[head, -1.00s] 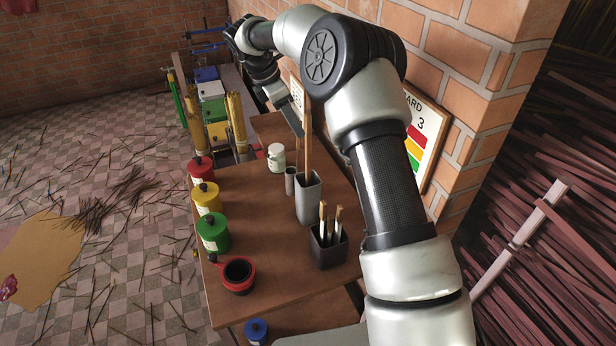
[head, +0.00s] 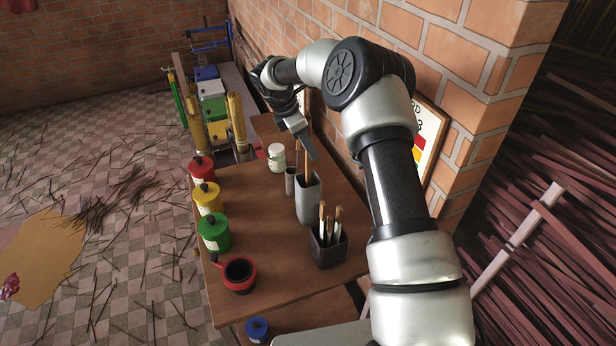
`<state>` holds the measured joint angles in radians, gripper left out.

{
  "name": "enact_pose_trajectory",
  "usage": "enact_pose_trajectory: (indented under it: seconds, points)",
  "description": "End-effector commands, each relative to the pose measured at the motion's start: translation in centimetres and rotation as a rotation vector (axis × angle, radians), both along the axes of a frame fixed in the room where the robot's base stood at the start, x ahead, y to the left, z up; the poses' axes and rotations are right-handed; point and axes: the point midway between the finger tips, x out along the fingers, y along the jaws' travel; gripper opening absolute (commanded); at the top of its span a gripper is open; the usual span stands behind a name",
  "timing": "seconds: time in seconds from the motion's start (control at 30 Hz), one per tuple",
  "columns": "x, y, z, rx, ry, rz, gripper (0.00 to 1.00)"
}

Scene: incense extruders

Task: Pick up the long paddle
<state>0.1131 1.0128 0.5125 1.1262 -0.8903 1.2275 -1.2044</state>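The long paddle (head: 307,168) is a thin brown wooden stick standing nearly upright in a tall grey holder (head: 308,202) on the brown table. My gripper (head: 311,152) is above the holder, pointing down, with a flat grey finger overlapping the upper part of the paddle in this view. Only one finger shows clearly. I cannot tell whether it touches the paddle or whether the fingers are apart.
A dark square holder (head: 328,247) with several brushes stands in front of the tall holder. A small grey cylinder (head: 290,181) and a white jar (head: 277,158) are to the left. Red, yellow and green (head: 214,232) pots and a red-rimmed cup (head: 238,274) line the table's left side. A brick wall is close on the right.

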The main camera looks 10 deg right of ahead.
Motion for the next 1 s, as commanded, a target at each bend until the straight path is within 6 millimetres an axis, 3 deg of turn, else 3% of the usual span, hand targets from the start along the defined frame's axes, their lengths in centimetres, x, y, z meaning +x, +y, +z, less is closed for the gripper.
enact_pose_trajectory:
  seconds: [0.03, 0.2, 0.27, 0.67, 0.87, 1.0]
  points:
    - [0.0, 0.0, 0.0, 0.000, 0.000, 0.000, 0.36]
    - [0.0, 0.0, 0.0, 0.000, 0.000, 0.000, 0.07]
    - [0.0, 0.0, 0.0, 0.000, 0.000, 0.000, 0.00]
    - [0.0, 0.0, 0.5, -0.001, -0.001, -0.001, 0.00]
    - [0.1, 0.0, 2.8, 0.000, -0.004, -0.001, 0.00]
    - [0.1, 0.0, 5.7, -0.001, -0.005, -0.001, 0.00]
